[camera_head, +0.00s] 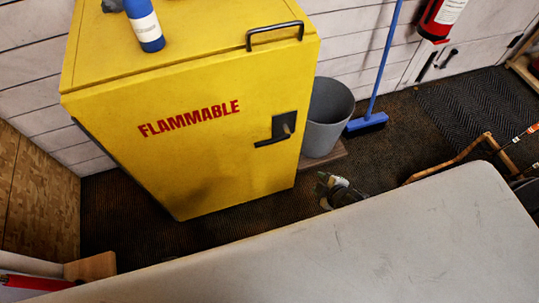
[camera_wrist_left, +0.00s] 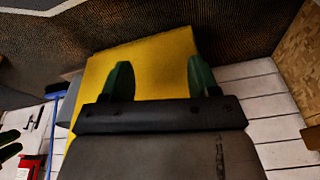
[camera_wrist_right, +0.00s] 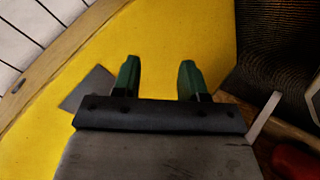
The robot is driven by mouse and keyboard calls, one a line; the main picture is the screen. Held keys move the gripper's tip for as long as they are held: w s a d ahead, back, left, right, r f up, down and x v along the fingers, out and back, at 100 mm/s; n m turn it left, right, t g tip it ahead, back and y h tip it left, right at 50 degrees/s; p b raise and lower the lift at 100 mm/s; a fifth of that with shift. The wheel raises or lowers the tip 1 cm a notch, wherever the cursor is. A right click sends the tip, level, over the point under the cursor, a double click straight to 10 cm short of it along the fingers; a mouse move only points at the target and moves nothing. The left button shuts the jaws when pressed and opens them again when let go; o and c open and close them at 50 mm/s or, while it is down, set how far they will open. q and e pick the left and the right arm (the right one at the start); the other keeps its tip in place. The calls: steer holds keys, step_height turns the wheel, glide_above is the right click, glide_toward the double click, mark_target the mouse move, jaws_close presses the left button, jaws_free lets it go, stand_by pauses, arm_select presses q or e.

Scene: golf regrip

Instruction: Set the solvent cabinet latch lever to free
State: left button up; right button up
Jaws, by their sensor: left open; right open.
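The yellow solvent cabinet (camera_head: 210,70), marked FLAMMABLE, stands beyond the grey surface in the head view. Its dark latch plate (camera_head: 283,124) is near the front's right edge. The black latch lever (camera_head: 268,141) lies roughly level, pointing left. My right gripper (camera_head: 335,188) appears low in front of the cabinet's right side, apart from the lever. In the right wrist view its green fingers (camera_wrist_right: 159,80) are open and empty before yellow. My left gripper (camera_wrist_left: 159,80) is open and empty in the left wrist view, facing the cabinet (camera_wrist_left: 150,60); I cannot find it in the head view.
A blue bottle (camera_head: 146,25) stands on the cabinet. A grey bin (camera_head: 327,115), a blue broom (camera_head: 367,123) and a red extinguisher (camera_head: 440,17) are to its right. A grey surface (camera_head: 330,250) fills the foreground. Dark matting (camera_head: 420,125) covers the floor.

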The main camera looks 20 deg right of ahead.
steer(key=w+a+r+n+t+y+b, duration=0.25)
steer(key=w+a+r+n+b, duration=0.2)
steer(key=b, duration=0.35)
arm_select(q)
step_height(320, 180, up, 8)
steer(key=w+f+t+b, duration=0.1)
steer(key=b, duration=0.5)
arm_select(e)
steer(key=n+t+y, duration=0.2)
steer(key=n+y, duration=0.1)
steer(key=n, duration=0.2)
glide_toward(269, 140)
arm_select(q)
steer(key=w+d+r+t+h+b, duration=0.1)
steer(key=w+d+r+t+h, duration=0.1)
steer(key=w+r+t, duration=0.2)
steer(key=shift+w+d+t+b, duration=0.4)
steer(key=shift+w+t, duration=1)
steer(key=shift+w, duration=0.8)
arm_select(e)
steer(key=shift+f+x, duration=0.2)
steer(key=shift+x, duration=2.35)
steer(key=shift+f+x, duration=0.2)
steer(key=shift+x, duration=2.4)
steer(key=shift+s, duration=0.15)
steer(key=shift+c, duration=0.4)
jaws_close()
